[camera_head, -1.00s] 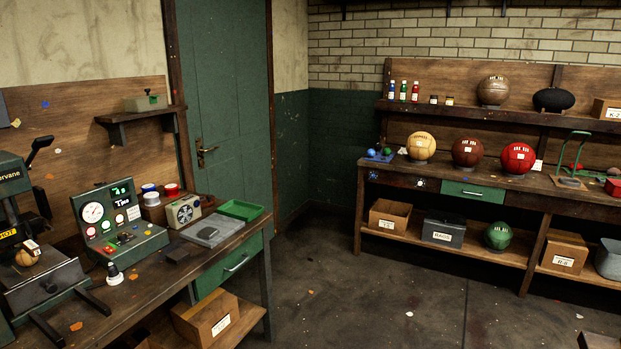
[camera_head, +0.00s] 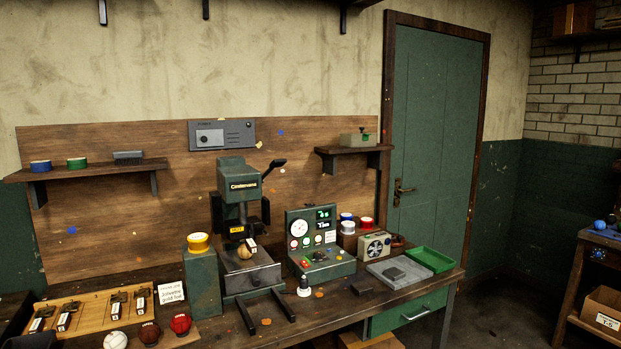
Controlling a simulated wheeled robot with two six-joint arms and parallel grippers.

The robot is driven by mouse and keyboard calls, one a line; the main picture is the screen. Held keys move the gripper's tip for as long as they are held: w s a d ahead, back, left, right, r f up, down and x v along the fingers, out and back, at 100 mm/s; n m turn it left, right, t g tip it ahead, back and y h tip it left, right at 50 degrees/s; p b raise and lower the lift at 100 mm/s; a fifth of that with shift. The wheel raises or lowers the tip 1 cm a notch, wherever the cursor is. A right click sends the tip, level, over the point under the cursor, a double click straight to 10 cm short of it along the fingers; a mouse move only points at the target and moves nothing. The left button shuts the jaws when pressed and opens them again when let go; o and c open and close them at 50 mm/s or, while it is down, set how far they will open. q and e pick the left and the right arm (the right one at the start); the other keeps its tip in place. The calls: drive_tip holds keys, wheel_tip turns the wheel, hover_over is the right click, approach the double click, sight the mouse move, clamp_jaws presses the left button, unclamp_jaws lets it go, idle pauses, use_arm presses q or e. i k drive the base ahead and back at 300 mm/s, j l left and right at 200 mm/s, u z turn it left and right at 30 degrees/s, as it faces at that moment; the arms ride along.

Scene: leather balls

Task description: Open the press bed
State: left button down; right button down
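The green press (camera_head: 240,195) stands on the workbench in the middle of the head view, with a dark lever at its upper right. Its bed (camera_head: 250,272) is a grey block with a dark knob on its front, low on the press between two dark rails that reach forward. A small tan ball (camera_head: 244,252) with a pale-and-dark tag sits on top of the bed, under the press head. The control box (camera_head: 318,245) with a round gauge and lit displays stands to the right of the press. Neither of my grippers shows.
A green post with a yellow roll (camera_head: 198,242) stands close left of the press. A wooden board (camera_head: 90,312) with stamps and several small balls lie at the front left. A grey slab (camera_head: 400,272) and green tray (camera_head: 430,259) lie right.

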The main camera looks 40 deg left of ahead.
sight(239, 276)
drive_tip(key=u, duration=1.5)
